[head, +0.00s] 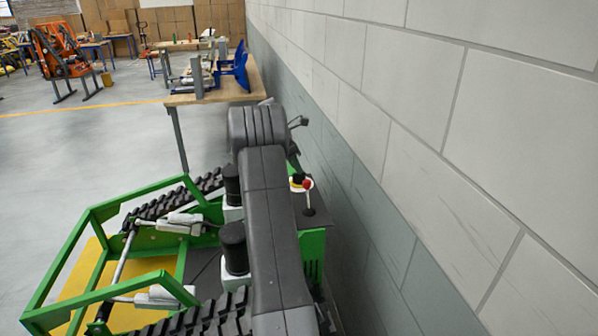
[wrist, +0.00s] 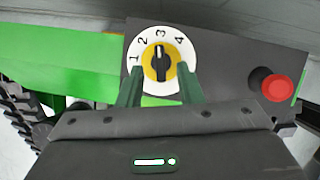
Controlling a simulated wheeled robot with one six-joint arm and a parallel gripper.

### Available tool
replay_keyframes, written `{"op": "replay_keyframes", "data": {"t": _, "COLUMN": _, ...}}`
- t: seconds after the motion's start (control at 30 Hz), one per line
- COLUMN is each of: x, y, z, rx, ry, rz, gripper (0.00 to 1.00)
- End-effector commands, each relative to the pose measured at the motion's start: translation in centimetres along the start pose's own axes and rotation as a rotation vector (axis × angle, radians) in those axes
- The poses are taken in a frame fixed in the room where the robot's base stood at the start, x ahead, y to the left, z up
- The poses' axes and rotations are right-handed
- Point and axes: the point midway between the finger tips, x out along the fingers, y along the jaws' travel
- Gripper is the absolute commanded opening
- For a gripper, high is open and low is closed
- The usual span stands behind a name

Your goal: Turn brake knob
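The brake knob (wrist: 159,62) is black, with a pale mark on top, on a yellow centre inside a white dial (wrist: 187,51) numbered 1 to 4. The mark points up toward the 3. My gripper (wrist: 160,70) is open in the wrist view, with one dark green finger at the lower left of the knob and one at the lower right. A gap shows between each finger and the knob; I cannot tell their depth. In the head view my arm hides much of the panel, and I cannot make out the gripper or the knob clearly.
A red push button (wrist: 278,88) sits right of the dial on the dark panel. The green tracked carrier (head: 92,249) stands beside a grey block wall (head: 440,130). A wooden workbench (head: 235,92) is behind it. Open floor (head: 60,150) lies to the left.

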Motion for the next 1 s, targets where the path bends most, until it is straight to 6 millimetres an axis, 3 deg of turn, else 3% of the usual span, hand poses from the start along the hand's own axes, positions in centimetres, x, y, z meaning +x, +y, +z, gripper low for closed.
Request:
{"op": "replay_keyframes", "data": {"t": 0.23, "x": 3.4, "y": 0.0, "z": 0.0, "rx": 0.0, "ry": 0.0, "rz": -0.002, "gripper": 0.33}}
{"op": "replay_keyframes", "data": {"t": 0.63, "x": 4.3, "y": 0.0, "z": 0.0, "rx": 0.001, "ry": 0.0, "rz": 0.0, "gripper": 0.33}}
{"op": "replay_keyframes", "data": {"t": 0.8, "x": 4.2, "y": 0.0, "z": 0.0, "rx": 0.001, "ry": 0.0, "rz": 0.0, "gripper": 0.01}}
{"op": "replay_keyframes", "data": {"t": 1.0, "x": 4.2, "y": 0.0, "z": 0.0, "rx": 0.003, "ry": 0.0, "rz": 0.0, "gripper": 0.0}}
